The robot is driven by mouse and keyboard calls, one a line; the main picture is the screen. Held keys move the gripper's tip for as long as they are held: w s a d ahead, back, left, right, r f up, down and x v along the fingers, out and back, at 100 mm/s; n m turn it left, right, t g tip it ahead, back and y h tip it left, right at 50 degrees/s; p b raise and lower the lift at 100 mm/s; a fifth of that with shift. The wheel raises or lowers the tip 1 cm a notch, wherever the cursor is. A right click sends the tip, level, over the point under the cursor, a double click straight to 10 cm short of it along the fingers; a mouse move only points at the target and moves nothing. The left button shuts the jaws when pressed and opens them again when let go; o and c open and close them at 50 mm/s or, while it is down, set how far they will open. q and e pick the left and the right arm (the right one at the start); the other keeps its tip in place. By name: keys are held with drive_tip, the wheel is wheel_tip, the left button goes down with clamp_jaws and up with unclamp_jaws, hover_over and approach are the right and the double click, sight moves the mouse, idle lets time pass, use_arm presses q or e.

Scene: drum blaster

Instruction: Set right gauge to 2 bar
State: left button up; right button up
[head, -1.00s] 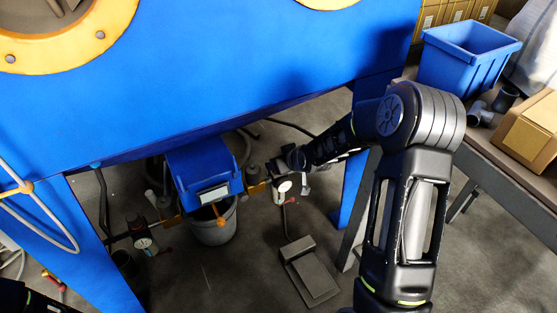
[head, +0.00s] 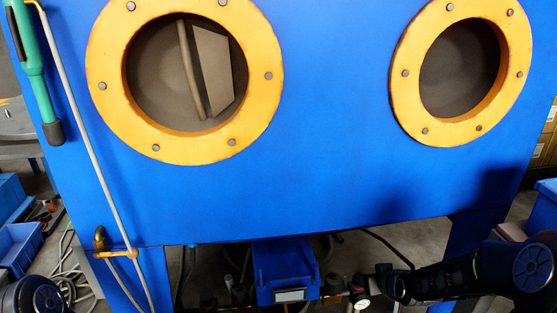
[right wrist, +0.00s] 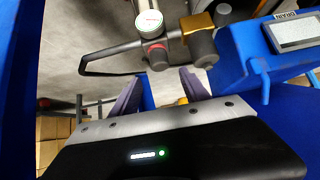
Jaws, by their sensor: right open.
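The right gauge (head: 361,303) is a small round white dial at the bottom edge of the head view, right of the blue box under the cabinet. In the right wrist view the gauge (right wrist: 149,22) has a pale green-white face on a dark regulator body (right wrist: 157,54) with a red ring. The needle reading is too small to tell. My right gripper (right wrist: 160,88) is open, its two fingers spread just below the regulator body, with nothing clearly held between them. In the head view its arm reaches in from the right to the gauge. My left gripper is out of view.
The blue cabinet (head: 330,185) with two orange-ringed ports overhangs the gauge. The blue box (head: 283,268) is close beside the regulator, and a brass fitting (right wrist: 197,24) joins them. A black bent bar (right wrist: 100,62) extends left of the regulator. A cabinet leg (head: 470,235) stands behind my right arm.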

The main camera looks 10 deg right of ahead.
drive_tip(key=s+a+f+m+g+y, duration=0.15)
drive_tip(key=s+a+f+g, duration=0.25)
drive_tip(key=s+a+f, duration=0.8)
drive_tip(key=s+a+f+m+g+y, duration=0.1)
drive_tip(key=s+a+f+g+y, duration=0.2)
drive_tip(key=s+a+f, duration=0.85)
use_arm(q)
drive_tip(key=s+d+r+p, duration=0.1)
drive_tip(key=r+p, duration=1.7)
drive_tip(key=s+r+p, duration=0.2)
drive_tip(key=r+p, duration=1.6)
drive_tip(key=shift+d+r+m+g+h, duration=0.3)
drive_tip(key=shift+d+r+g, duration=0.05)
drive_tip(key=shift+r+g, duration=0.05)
use_arm(e)
drive_tip(key=s+a+r, duration=0.1)
drive_tip(key=r, duration=1.2)
drive_tip(key=s+a+r, duration=0.2)
drive_tip(key=r, duration=1)
drive_tip(key=s+a+r+n+g, duration=0.1)
drive_tip(key=s+r, duration=0.1)
drive_tip(key=r, duration=1.1)
drive_tip(key=shift+s+a+r, duration=0.2)
drive_tip(key=shift+a+r, duration=0.1)
drive_tip(key=shift+a, duration=0.05)
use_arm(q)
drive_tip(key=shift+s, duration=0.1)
use_arm(e)
drive_tip(key=shift+d, duration=0.1)
